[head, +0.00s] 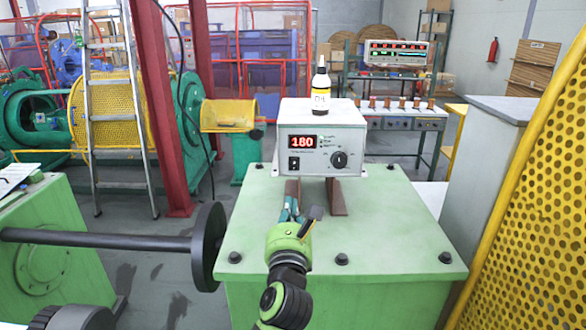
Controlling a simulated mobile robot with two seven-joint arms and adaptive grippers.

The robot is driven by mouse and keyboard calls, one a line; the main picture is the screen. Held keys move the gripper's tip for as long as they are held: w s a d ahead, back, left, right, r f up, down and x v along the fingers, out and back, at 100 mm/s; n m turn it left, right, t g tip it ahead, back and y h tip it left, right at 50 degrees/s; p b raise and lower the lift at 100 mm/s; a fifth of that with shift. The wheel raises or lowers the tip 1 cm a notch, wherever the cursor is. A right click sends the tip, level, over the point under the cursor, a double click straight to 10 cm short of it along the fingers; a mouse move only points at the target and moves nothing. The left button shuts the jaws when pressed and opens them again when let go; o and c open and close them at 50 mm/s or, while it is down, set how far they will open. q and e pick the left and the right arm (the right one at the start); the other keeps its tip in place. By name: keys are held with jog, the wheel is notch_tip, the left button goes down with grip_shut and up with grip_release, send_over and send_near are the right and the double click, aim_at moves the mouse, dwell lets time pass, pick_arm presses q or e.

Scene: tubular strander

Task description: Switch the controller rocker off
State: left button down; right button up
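The controller (322,141) is a light grey box on two brown feet on the green machine block. Its front has a lit red display reading 180, a dark round knob (339,159) and a small black rocker (294,164) at lower left. The rocker's position is too small to tell. My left gripper (291,206) is in front of and below the rocker, close above the green top and apart from the controller's front as far as I can see. Its fingertips look close together, but whether they are shut is unclear. Nothing shows in them. My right gripper is not in view.
Dark bolts stud the green block (390,222). A black disc on a shaft (208,246) stands at left. A yellow perforated guard (540,200) and grey cabinet are at right.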

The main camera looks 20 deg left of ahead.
pick_arm(q)
jog(key=w, duration=0.1)
jog(key=p, duration=0.2)
send_near(292, 163)
jog(key=x, duration=0.5)
jog(key=shift+w+a+r, duration=0.1)
jog(key=shift+w, duration=0.55)
jog(key=shift+w+a, duration=0.2)
jog(key=shift+w, duration=0.15)
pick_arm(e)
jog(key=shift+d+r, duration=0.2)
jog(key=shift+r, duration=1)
